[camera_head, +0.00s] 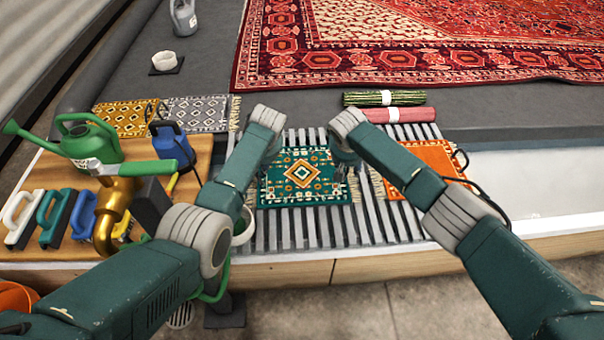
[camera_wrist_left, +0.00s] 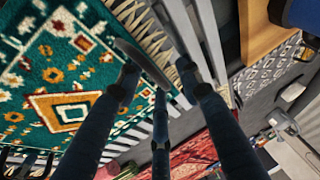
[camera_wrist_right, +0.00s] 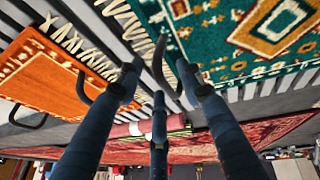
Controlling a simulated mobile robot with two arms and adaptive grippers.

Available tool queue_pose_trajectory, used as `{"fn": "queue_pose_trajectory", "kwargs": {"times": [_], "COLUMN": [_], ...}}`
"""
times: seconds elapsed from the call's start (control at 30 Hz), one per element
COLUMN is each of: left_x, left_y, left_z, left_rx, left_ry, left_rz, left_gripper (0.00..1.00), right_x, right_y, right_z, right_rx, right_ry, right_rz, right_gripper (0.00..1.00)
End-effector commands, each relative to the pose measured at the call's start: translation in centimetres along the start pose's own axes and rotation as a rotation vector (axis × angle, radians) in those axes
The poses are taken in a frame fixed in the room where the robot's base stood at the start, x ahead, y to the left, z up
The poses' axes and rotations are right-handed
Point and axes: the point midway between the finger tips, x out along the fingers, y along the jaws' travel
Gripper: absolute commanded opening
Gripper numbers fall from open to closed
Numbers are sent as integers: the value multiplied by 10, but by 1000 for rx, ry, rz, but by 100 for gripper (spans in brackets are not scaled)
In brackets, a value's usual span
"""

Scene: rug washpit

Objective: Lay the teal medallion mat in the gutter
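The teal medallion mat (camera_head: 302,177) lies flat on grey slats (camera_head: 330,238), its fringed ends to left and right. It also shows in the left wrist view (camera_wrist_left: 60,75) and the right wrist view (camera_wrist_right: 240,35). A dark curved handle stands at each fringed end. My left gripper (camera_wrist_left: 157,78) is open over the mat's left end, its fingers apart around the handle there (camera_wrist_left: 143,62). My right gripper (camera_head: 345,178) is open at the right end, with the other handle (camera_wrist_right: 160,62) between its spread fingers. Contact cannot be told. No gutter is clearly distinguishable from the slats.
An orange mat (camera_head: 425,165) lies close on the right. Green (camera_head: 384,98) and pink (camera_head: 402,115) rolls lie behind. A wooden bench (camera_head: 25,180) with brushes, a brass pipe and a green watering can (camera_head: 90,140) crowds the left. A large red rug (camera_head: 420,45) lies beyond.

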Motion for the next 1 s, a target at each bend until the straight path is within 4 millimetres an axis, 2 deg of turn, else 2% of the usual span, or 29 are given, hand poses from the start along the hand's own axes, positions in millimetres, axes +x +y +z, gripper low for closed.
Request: {"fn": "queue_pose_trajectory", "kwargs": {"times": [0.07,0.2,0.27,0.67,1.0], "left_x": [0,0,0,-2,-30], "left_y": [0,0,0,-2,-10], "left_z": [0,0,0,0,-12], "left_rx": [0,0,0,0,0], "left_ry": [0,0,0,-1,-1], "left_rz": [0,0,-1,-4,-6], "left_gripper": [36,8,0,0,0], "right_x": [0,0,0,-3,-30], "right_y": [0,0,0,2,9], "right_z": [0,0,0,-1,-13], "right_rx": [0,0,0,0,0], "right_ry": [0,0,0,0,-1], "right_rz": [0,0,0,2,4], "right_gripper": [37,9,0,0,0]}}
